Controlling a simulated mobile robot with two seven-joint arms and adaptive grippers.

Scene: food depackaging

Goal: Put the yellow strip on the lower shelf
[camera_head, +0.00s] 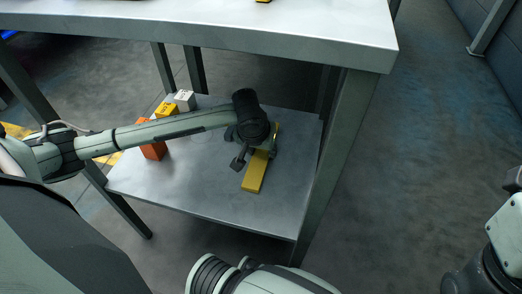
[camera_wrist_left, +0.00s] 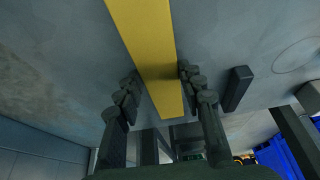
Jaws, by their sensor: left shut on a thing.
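The yellow strip (camera_head: 255,176) is at the right part of the lower shelf (camera_head: 215,200), its long side running from near to far. I cannot tell whether it rests on the shelf or is held just above it. My left gripper (camera_head: 256,152) reaches in under the table top and is shut on the strip, with a finger on each side. In the left wrist view the strip (camera_wrist_left: 148,40) runs between the two fingers of the gripper (camera_wrist_left: 160,88). My right gripper is not in view.
An orange block (camera_head: 153,150), a yellow block (camera_head: 166,109) and a white block (camera_head: 185,100) stand at the shelf's back left. The table top (camera_head: 220,25) hangs above, with a leg (camera_head: 338,150) close right of the strip. The shelf's front middle is clear.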

